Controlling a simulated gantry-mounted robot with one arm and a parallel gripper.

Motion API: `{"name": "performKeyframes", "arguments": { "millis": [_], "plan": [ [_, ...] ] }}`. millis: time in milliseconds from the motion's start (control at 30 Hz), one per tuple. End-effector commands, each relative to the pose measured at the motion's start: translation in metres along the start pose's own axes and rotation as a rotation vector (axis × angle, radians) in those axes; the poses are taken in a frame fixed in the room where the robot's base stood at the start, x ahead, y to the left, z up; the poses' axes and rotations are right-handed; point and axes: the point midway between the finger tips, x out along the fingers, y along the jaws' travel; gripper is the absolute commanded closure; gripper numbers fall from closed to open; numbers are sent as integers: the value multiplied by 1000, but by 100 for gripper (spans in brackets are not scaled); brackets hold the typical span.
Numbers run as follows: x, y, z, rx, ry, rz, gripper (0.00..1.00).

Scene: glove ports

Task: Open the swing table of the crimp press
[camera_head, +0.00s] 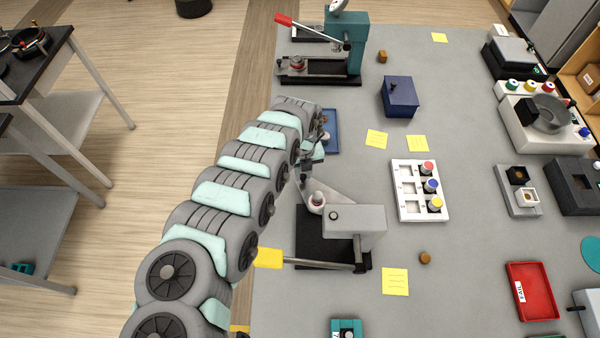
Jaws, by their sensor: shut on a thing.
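The crimp press (354,220) is a grey block over a black base on the grey bench, with a yellow-ended lever (268,258) at its front left. The exact grip point is small and partly hidden by my arm.
A blue tray (332,130) lies just behind my gripper, partly hidden. A white rack (420,190) with coloured caps stands right of the press. A teal press (356,45) with a red handle and a blue box (400,97) stand farther back. Yellow notes (395,282) lie on open bench.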

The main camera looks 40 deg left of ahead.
Motion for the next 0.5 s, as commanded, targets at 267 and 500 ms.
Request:
{"name": "performKeyframes", "arguments": {
  "millis": [267,500],
  "plan": [
    [0,0,0,1,-1,0,100],
    [0,0,0,1,-1,0,62]
  ]
}}
